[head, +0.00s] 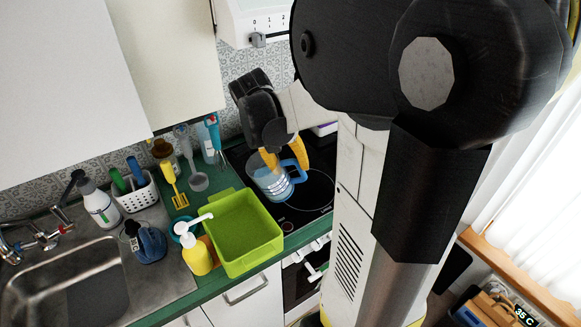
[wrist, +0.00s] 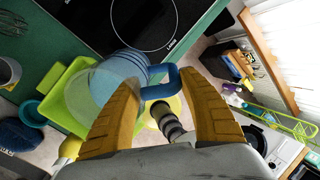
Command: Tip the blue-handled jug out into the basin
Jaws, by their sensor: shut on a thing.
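The clear jug (head: 267,181) with blue bands and a blue handle (head: 299,172) is over the black hob in the head view, roughly upright. I cannot tell whether its bottom touches the hob. My gripper (head: 284,160) has its yellow fingers at the handle and is shut on it. In the wrist view the jug (wrist: 118,78) is left of the fingers, with the handle (wrist: 172,80) between them. The lime-green basin (head: 275,243) stands on the green counter to the left of the jug; inside it looks empty. It also shows behind the jug in the wrist view (wrist: 55,103).
A yellow soap pump bottle (head: 196,258) stands at the basin's left. A steel sink (head: 70,285), a blue object (head: 147,243) and a white caddy (head: 138,196) are further left. The hob (head: 312,192) has clear room.

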